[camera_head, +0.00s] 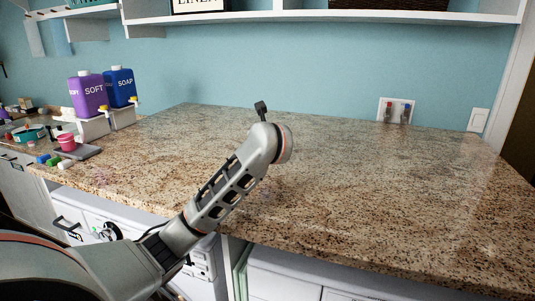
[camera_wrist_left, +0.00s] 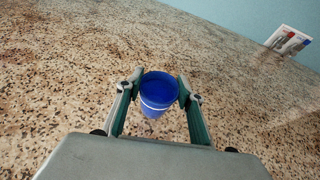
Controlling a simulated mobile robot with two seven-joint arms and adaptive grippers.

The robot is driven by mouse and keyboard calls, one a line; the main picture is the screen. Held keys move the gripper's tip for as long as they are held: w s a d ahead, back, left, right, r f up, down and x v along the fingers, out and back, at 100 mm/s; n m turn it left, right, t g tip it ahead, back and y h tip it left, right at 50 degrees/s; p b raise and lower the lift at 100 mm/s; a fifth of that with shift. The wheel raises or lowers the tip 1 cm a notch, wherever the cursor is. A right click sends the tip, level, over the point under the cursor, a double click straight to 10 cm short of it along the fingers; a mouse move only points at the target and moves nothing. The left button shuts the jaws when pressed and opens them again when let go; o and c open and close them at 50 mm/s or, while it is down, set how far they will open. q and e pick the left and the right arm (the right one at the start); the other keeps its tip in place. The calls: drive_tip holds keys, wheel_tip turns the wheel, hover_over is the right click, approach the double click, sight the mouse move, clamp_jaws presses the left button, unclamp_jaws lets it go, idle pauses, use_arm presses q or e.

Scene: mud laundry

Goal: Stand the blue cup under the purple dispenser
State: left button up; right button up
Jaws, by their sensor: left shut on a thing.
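The blue cup (camera_wrist_left: 158,92), with a pale band around it, is between the two fingers of my left gripper (camera_wrist_left: 159,90) in the left wrist view. The gripper is shut on it, and the cup's open mouth shows. I cannot tell whether it touches the counter. In the head view, my left wrist is over the middle of the counter and hides the fingers and cup. The purple dispenser (camera_head: 88,94), marked SOFT, is on a white stand at the left, well away from my left wrist. My right gripper is not in view.
A blue SOAP dispenser (camera_head: 120,86) stands right of the purple one. A pink cup (camera_head: 67,142) is on a grey slab (camera_head: 85,152) in front, with small coloured blocks (camera_head: 52,160) beside it. The granite counter (camera_head: 400,185) is clear at middle and right.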

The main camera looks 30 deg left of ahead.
use_arm(q)
wheel_tip(320, 180, up, 16)
drive_tip(key=shift+r, duration=0.2)
drive_tip(key=shift+f, duration=0.1)
